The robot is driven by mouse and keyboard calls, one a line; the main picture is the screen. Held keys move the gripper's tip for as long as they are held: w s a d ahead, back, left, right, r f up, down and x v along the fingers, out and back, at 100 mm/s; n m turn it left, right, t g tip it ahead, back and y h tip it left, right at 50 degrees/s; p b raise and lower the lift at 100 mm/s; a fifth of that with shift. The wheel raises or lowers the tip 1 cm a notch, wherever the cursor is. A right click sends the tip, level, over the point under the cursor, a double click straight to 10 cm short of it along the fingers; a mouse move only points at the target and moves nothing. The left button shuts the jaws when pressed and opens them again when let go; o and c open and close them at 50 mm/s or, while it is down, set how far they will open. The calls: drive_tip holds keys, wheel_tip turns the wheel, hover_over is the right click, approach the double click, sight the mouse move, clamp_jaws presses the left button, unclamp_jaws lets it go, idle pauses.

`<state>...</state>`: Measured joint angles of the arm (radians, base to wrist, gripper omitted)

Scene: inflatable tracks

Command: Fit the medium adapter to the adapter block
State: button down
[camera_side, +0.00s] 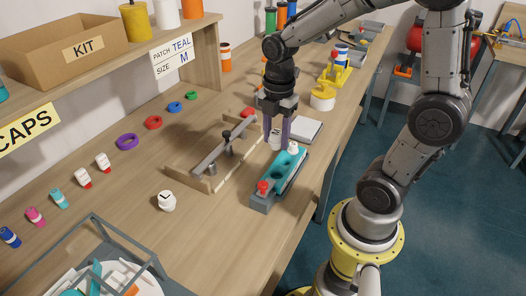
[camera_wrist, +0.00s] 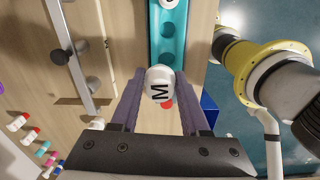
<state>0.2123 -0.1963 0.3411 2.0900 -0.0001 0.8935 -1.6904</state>
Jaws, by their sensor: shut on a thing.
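My gripper (camera_side: 276,144) points down and is shut on the medium adapter, a white round piece marked M. The adapter (camera_wrist: 160,90) sits between the two purple fingers in the wrist view, its lettered top facing the camera. In the side view it is a small white patch between the fingers (camera_side: 274,139). The adapter block (camera_side: 291,173) is a teal-topped grey bar with dark round holes; a red knob (camera_side: 263,187) is at its near end and a white piece (camera_side: 293,147) at its far end. The adapter overlaps the block in the wrist view; I cannot tell whether they touch.
A white adapter marked L (camera_side: 167,201) stands on the bench. A wooden tray with a grey bar (camera_side: 213,157) lies left of the block. A white pad (camera_side: 306,130) lies behind it. Coloured rings and small caps line the left. Bare bench lies around the L adapter.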

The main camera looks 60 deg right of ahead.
drive_tip(key=d+m, duration=0.1)
drive_tip(key=d, duration=0.1)
drive_tip(key=s+d+m, duration=0.1)
drive_tip(key=d, duration=0.1)
drive_tip(key=shift+s+d+f, duration=0.1)
drive_tip(key=shift+d+f, duration=0.05)
drive_tip(key=shift+f, duration=0.05)
drive_tip(key=shift+f, duration=2.9)
drive_tip(key=shift+f, duration=1.05)
drive_tip(key=shift+c, duration=1.6)
unclamp_jaws()
wheel_tip(320, 180, up, 14)
